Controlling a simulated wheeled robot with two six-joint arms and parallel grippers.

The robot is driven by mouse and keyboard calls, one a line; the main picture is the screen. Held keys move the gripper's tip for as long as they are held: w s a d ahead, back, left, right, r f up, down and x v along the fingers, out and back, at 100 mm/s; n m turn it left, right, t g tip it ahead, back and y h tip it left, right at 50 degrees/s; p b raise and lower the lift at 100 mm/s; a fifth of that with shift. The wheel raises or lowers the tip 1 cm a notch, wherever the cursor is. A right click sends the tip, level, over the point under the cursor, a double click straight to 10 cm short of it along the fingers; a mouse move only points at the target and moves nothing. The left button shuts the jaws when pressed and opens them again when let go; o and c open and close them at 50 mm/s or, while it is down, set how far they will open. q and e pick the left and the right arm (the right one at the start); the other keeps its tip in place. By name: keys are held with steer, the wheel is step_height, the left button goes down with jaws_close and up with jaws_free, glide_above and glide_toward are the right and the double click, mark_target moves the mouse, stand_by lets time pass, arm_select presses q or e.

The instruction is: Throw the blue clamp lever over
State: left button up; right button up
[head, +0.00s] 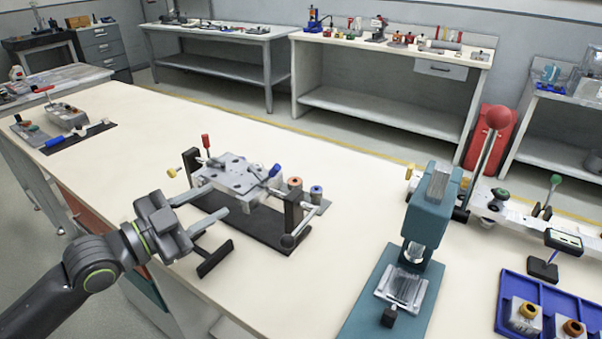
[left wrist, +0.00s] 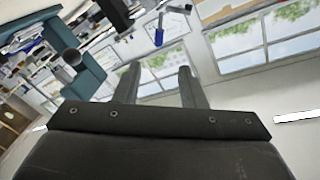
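The blue clamp lever (head: 274,170) sits at the right side of a grey clamping fixture (head: 235,176), its blue grip tilted up and to the right. In the left wrist view a blue grip (left wrist: 158,37) hangs beyond the fingertips, roughly in line with the gap between them. My left gripper (head: 220,200) is open and empty, at the front left of the fixture, its fingers pointing toward it and apart from the blue lever. In the left wrist view both fingers (left wrist: 160,80) stand apart with nothing between them. My right gripper is not in view.
A red-tipped lever (head: 206,142) and a yellow knob (head: 171,172) stand on the fixture's left. A black post (head: 293,212) with a round-ended rod is at its right front. A teal press (head: 427,212) stands further right, near a blue tray (head: 510,300).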

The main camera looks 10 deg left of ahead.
mark_target(272, 172)
arm_select(q)
steer(key=x, duration=1.7)
steer(key=shift+d+r, duration=0.1)
steer(key=shift+d, duration=0.15)
jaws_close()
